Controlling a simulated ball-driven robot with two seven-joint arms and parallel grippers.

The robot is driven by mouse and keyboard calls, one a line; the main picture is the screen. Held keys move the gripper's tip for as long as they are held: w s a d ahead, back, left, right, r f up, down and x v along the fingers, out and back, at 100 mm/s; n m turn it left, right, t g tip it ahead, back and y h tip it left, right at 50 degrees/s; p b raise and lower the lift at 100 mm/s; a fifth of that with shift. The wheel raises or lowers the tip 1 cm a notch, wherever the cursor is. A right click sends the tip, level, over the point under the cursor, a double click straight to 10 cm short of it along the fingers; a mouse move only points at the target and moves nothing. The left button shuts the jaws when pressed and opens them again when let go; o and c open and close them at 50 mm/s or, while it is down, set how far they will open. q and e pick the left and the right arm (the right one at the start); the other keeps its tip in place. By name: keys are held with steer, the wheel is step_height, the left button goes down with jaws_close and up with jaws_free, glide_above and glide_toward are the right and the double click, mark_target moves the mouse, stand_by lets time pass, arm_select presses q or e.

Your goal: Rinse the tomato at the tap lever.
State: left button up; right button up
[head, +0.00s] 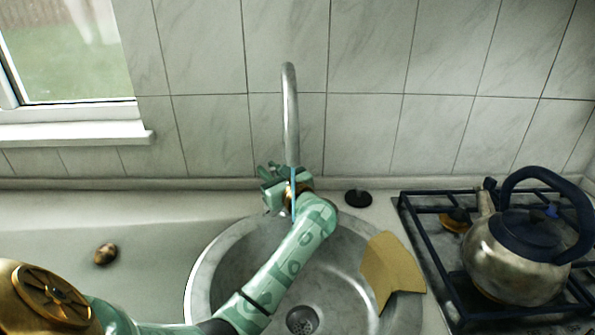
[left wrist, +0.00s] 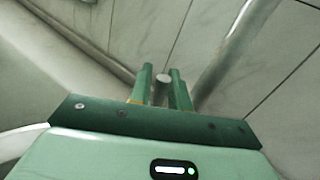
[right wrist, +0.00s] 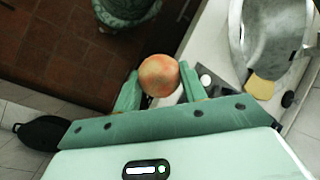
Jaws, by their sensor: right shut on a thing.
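The tomato (right wrist: 158,75), round and pale orange-red, sits between the two fingers of my right gripper (right wrist: 160,88), which is shut on it. Neither shows in the head view. The steel tap (head: 291,115) stands behind the round sink (head: 205,270). My left gripper (head: 280,190) is at the foot of the tap and hides part of it. In the left wrist view, its fingers are apart (left wrist: 164,88), with a small round grey end, seemingly the tap lever (left wrist: 162,78), at the gap. I cannot tell whether they touch it. A thin light-blue streak (head: 293,200) runs down beside the gripper.
A yellowish board (head: 390,270) lies over the sink's right side. A steel kettle (head: 515,260) stands on the hob (head: 410,215) at the right. A small brown oval thing (head: 105,254) lies on the left counter (head: 50,215). A black pan (right wrist: 42,132) shows in the right wrist view.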

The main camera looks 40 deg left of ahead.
arm_select(q)
steer(key=shift+d, duration=0.1)
steer(key=p+v, duration=0.1)
steer(key=v, duration=1.1)
steer(key=shift+f, duration=0.25)
